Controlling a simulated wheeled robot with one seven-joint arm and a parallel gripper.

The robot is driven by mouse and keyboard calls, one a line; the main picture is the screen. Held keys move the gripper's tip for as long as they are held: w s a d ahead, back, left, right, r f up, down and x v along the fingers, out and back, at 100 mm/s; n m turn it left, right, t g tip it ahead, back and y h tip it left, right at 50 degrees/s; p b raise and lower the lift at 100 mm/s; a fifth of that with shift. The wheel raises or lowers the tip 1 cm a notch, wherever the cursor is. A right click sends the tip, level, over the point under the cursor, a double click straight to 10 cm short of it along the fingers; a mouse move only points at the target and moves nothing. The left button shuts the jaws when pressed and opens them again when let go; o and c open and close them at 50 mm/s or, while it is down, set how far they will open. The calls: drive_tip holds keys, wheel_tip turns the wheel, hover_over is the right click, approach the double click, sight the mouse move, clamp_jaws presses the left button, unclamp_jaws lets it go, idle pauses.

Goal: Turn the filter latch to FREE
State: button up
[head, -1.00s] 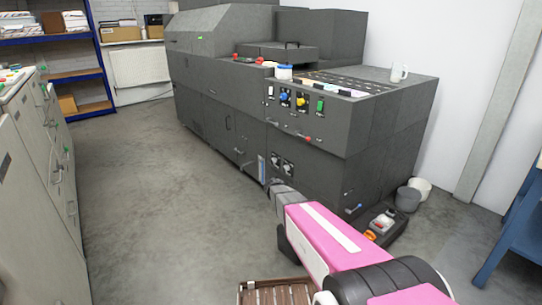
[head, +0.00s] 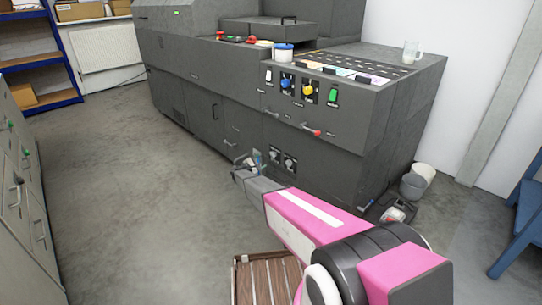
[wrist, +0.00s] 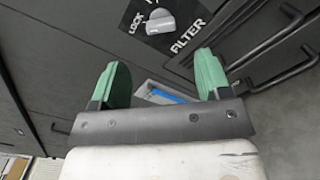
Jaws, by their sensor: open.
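The filter latch is a light grey knob (wrist: 160,22) on a black plate at the top of the wrist view. Other lettering is cut off by the frame edge. In the head view, two small round controls (head: 283,159) sit low on the dark machine's front; I cannot tell which is the latch. My gripper (wrist: 164,80) is open and empty, its green fingertips apart and below the knob in the picture, not touching it. In the head view, my gripper (head: 246,166) is close to the machine's lower front.
The dark machine (head: 225,110) has protruding handles (wrist: 265,45) right of the knob. A blue strip in a grey recess (wrist: 165,93) shows between my fingers. Grey cabinets (head: 22,215) stand left, and a slatted brown crate (head: 236,285) is low in front. Floor (head: 130,190) between is clear.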

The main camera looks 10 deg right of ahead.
sight(272, 155)
drive_tip(key=x, duration=1)
drive_tip(key=c, duration=0.9)
